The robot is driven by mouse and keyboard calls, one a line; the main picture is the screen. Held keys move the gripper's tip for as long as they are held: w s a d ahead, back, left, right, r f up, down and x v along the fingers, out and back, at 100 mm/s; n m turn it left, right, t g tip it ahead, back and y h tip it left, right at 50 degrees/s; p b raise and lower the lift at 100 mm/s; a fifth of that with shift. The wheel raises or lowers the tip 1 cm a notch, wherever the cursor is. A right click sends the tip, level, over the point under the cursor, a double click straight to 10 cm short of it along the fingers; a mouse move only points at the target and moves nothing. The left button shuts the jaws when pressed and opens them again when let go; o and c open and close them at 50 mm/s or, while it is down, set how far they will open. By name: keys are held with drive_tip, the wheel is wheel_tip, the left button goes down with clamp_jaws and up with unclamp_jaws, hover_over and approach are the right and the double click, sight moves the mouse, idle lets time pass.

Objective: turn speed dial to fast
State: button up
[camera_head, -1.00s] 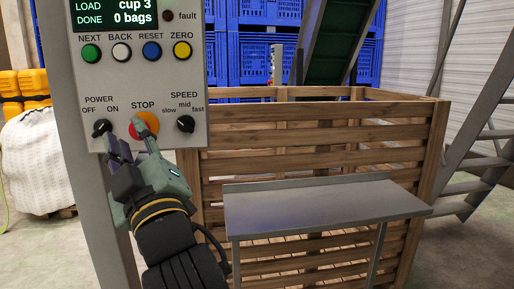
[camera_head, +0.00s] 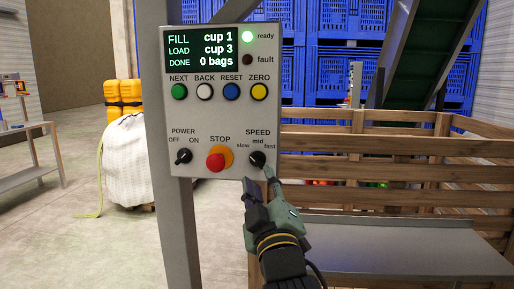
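The speed dial (camera_head: 257,159) is a black knob at the lower right of the grey control panel (camera_head: 210,118). Slow, mid and fast are marked around it; its pointer is too small to read for certain. My gripper (camera_head: 258,179) is just below the dial, its fingers pointing up at the panel. The fingers are apart with nothing seen between them. The right fingertip is close to the dial's lower right edge; I cannot tell whether it touches. The left finger is lower, below the panel's bottom edge.
The red stop button (camera_head: 215,162) and the power dial (camera_head: 183,156) are left of the speed dial. A wooden crate (camera_head: 375,145) and a metal shelf (camera_head: 400,250) stand at right.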

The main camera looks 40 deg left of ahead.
sight(256, 162)
drive_tip(key=shift+r+p+x, duration=0.15)
drive_tip(key=shift+p+x, duration=0.6)
drive_tip(key=shift+p, duration=1.15)
drive_tip(key=shift+r+p+x, duration=0.15)
drive_tip(key=shift+p+x, duration=0.6)
drive_tip(key=shift+p, duration=1.1)
drive_tip(key=shift+w+a+p, duration=0.1)
drive_tip(key=shift+a+p, duration=0.05)
drive_tip(key=shift+p, duration=0.75)
drive_tip(key=shift+f+x, duration=0.25)
drive_tip(key=shift+x, duration=1)
drive_tip(key=shift+w, duration=0.1)
drive_tip(key=shift+c, duration=0.3)
clamp_jaws()
